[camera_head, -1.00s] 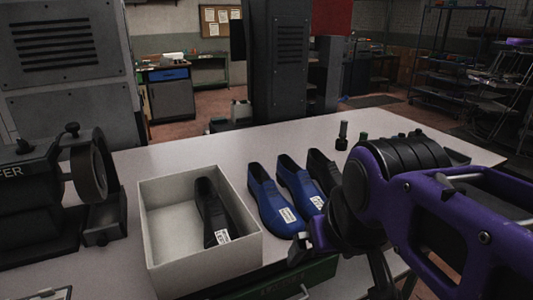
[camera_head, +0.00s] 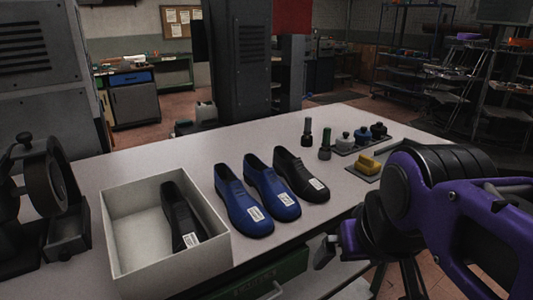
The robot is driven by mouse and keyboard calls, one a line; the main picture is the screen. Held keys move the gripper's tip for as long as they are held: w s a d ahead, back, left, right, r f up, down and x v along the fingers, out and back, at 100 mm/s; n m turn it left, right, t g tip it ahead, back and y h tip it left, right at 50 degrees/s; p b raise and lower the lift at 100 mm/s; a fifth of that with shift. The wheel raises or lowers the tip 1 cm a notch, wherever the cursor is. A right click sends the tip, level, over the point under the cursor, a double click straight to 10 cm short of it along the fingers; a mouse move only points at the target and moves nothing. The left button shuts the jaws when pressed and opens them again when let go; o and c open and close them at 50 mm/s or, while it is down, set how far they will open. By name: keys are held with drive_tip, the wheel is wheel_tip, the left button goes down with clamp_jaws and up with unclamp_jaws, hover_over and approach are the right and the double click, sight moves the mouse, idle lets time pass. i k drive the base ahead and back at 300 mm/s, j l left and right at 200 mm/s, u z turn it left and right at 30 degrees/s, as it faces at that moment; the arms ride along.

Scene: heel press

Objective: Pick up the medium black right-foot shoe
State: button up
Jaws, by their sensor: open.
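A black shoe (camera_head: 301,175) with a white label lies on the table, the rightmost of a row of three shoes. Another black shoe (camera_head: 180,217) with a white label lies inside the open white box (camera_head: 117,232). The labels are too small to read, so I cannot tell size or foot. My gripper (camera_head: 332,250) is low at the table's front edge, right of and nearer than the row of shoes. It is open and apart from the shoes; its fingers are only partly visible behind my purple and black arm.
Two blue shoes (camera_head: 237,198) (camera_head: 270,188) lie between the box and the right black shoe. Green and dark bottles (camera_head: 325,144), small jars (camera_head: 362,136) and a yellow block (camera_head: 369,163) stand further right. A dark machine (camera_head: 45,190) stands at left. The table's back middle is clear.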

sight(304, 184)
drive_tip(key=i+l+u, duration=0.2)
drive_tip(key=l, duration=0.15)
drive_tip(key=i+l+u, duration=0.15)
drive_tip(key=l, duration=0.2)
drive_tip(key=i+l+u, duration=0.2)
drive_tip(key=l, duration=0.15)
drive_tip(key=l+u, duration=0.2)
drive_tip(key=l, duration=0.2)
drive_tip(key=l+u, duration=0.2)
drive_tip(key=l, duration=0.2)
drive_tip(key=i, duration=0.05)
